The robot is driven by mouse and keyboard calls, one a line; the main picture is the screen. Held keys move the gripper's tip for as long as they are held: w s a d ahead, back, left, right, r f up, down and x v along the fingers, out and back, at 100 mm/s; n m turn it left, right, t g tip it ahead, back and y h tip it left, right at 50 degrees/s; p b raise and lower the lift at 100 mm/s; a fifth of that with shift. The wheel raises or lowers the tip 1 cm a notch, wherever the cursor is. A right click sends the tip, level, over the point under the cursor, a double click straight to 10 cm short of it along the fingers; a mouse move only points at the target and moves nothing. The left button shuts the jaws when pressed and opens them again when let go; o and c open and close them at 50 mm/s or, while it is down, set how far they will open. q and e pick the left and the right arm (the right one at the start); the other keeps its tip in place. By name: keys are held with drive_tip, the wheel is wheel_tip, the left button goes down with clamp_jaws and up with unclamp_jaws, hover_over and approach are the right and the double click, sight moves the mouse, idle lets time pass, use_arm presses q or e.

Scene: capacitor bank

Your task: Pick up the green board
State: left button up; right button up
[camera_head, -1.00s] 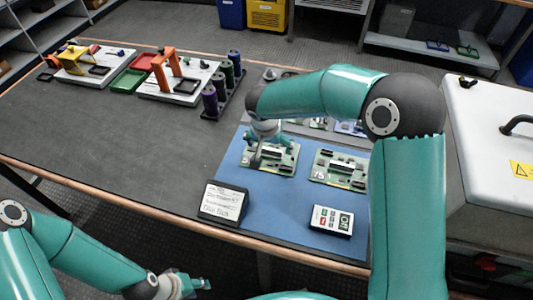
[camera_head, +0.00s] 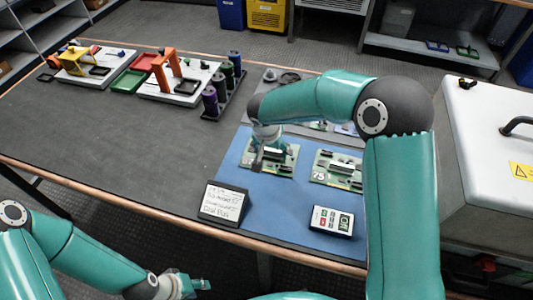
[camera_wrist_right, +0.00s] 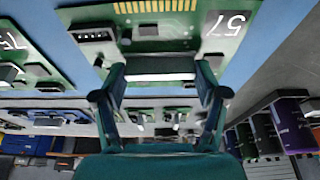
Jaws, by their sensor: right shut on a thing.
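The green board (camera_head: 285,155) marked 57 is on the blue mat, the left one of two green boards; it also fills the top of the right wrist view (camera_wrist_right: 185,45). My right gripper (camera_head: 257,161) reaches it from above and partly hides it. In the right wrist view its fingers (camera_wrist_right: 160,78) are shut on the board around its raised middle part. I cannot tell whether the board is clear of the mat. My left gripper (camera_head: 196,285) is low at the front, off the table; its opening is unclear.
A second green board (camera_head: 336,168) marked 75 lies to the right. A sign (camera_head: 223,203) and an OK panel (camera_head: 331,221) stand at the front of the blue mat (camera_head: 275,205). Purple and dark cylinders (camera_head: 211,103) stand behind left.

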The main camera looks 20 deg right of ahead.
sight(270, 150)
drive_tip(key=shift+r, duration=0.1)
wheel_tip(270, 150, up, 20)
drive_tip(key=p, duration=0.1)
idle(0.4)
idle(0.7)
